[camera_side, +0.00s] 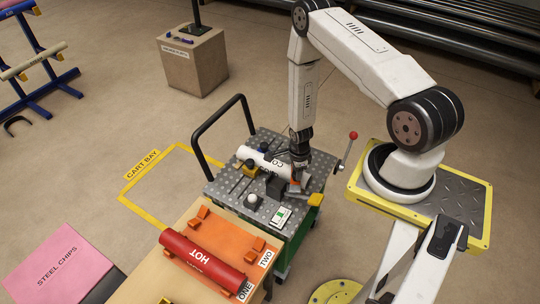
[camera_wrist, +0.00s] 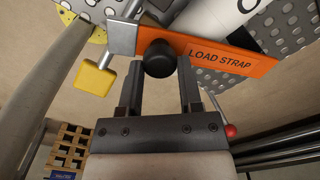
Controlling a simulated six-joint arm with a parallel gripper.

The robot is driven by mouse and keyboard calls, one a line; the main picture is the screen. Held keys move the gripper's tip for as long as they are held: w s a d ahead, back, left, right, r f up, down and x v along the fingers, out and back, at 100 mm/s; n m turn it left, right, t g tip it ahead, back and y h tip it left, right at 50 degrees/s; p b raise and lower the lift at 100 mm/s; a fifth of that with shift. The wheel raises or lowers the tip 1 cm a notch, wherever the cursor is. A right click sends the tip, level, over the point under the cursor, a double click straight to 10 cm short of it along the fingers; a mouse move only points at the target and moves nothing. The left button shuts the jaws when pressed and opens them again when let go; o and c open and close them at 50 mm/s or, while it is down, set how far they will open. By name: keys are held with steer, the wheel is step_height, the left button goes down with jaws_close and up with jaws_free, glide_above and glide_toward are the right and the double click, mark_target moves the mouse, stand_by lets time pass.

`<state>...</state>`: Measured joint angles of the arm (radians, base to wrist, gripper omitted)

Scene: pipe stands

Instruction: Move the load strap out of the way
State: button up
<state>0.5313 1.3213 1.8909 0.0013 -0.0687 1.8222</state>
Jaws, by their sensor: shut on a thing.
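The orange load strap (camera_wrist: 232,60), with its name printed on it, runs across the wrist view beside a white pipe (camera_wrist: 200,14). A black round knob (camera_wrist: 159,58) sits at its left end, next to a grey metal bracket (camera_wrist: 122,38). My gripper (camera_wrist: 160,72) is shut on the knob, one finger on each side. In the side view my gripper (camera_side: 299,170) reaches down to the right end of the cart's perforated deck (camera_side: 225,187). A small orange part of the strap (camera_side: 294,186) shows there; the rest is largely hidden by the gripper.
An orange tray (camera_side: 205,232) with a red HOT cylinder (camera_side: 203,262) stands in front of the cart. A red-knobbed lever (camera_side: 352,136) rises right of the deck. A black handle (camera_side: 197,140) rises at its left. A pink STEEL CHIPS box (camera_side: 62,262) is lower left.

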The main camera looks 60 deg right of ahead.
steer(key=shift+s+d, duration=0.4)
steer(key=shift+s, duration=0.35)
steer(key=shift+s+d, duration=0.35)
steer(key=shift+s, duration=0.35)
steer(key=shift+s, duration=0.15)
steer(key=shift+s+d, duration=1.35)
steer(key=shift+d, duration=0.3)
steer(key=shift+s+d, duration=0.45)
steer(key=shift+d, duration=0.6)
steer(key=shift+s+d, duration=0.25)
steer(key=shift+d, duration=0.65)
steer(key=o, duration=0.9)
